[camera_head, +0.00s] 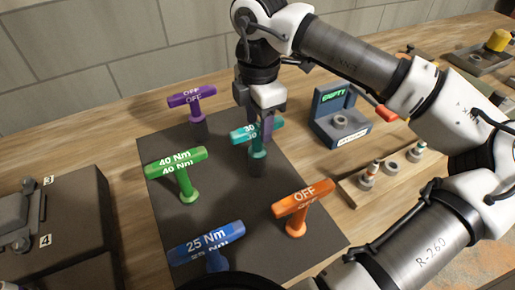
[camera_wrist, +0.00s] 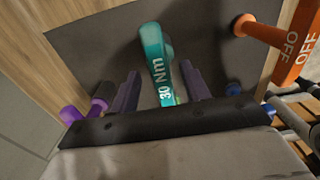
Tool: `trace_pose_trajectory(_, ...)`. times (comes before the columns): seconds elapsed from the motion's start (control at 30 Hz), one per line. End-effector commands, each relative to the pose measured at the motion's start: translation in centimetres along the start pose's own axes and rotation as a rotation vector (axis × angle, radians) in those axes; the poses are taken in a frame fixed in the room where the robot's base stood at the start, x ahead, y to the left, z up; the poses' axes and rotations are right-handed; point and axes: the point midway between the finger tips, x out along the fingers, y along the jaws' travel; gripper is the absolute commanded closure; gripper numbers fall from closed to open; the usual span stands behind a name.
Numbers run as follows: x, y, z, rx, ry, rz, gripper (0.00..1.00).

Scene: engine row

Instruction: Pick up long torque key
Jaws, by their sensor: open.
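Several T-shaped torque keys stand upright on a dark mat (camera_head: 235,210); no label names one as long. The teal key (camera_head: 257,137) reads 30 and is at the mat's far right side. My gripper (camera_head: 260,118) is open over its crossbar, pointing down. In the wrist view the teal key (camera_wrist: 158,62), marked 30 Nm, lies between my two parted fingers (camera_wrist: 160,78). I cannot tell whether either finger touches it. The others are the green 40 Nm key (camera_head: 178,162), purple OFF key (camera_head: 192,96), orange OFF key (camera_head: 302,198) and blue 25 Nm key (camera_head: 207,241).
A blue-grey fixture with a screen reading EMPTY (camera_head: 337,100) stands right of the mat. A wooden tray with small fittings (camera_head: 385,177) is nearer. A dark box (camera_head: 60,225) with numbered labels is at left. The purple key stands left of my gripper.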

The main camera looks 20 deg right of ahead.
Motion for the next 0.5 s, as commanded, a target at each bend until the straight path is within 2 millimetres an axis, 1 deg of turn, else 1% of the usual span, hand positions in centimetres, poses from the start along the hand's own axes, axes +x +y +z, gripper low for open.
trace_pose_trajectory(0.03,1.1,-0.1,-0.4,-0.003,0.003,-0.001,0.53)
trace_pose_trajectory(0.1,2.3,-0.2,-0.5,-0.001,0.002,-0.001,0.53)
trace_pose_trajectory(0.2,3.3,-0.1,-0.5,0.0,0.001,0.0,0.53)
trace_pose_trajectory(0.43,3.3,-0.1,-0.4,0.001,-0.001,0.0,0.53)
trace_pose_trajectory(0.5,3.3,-0.1,-0.4,0.001,-0.001,0.0,0.62)
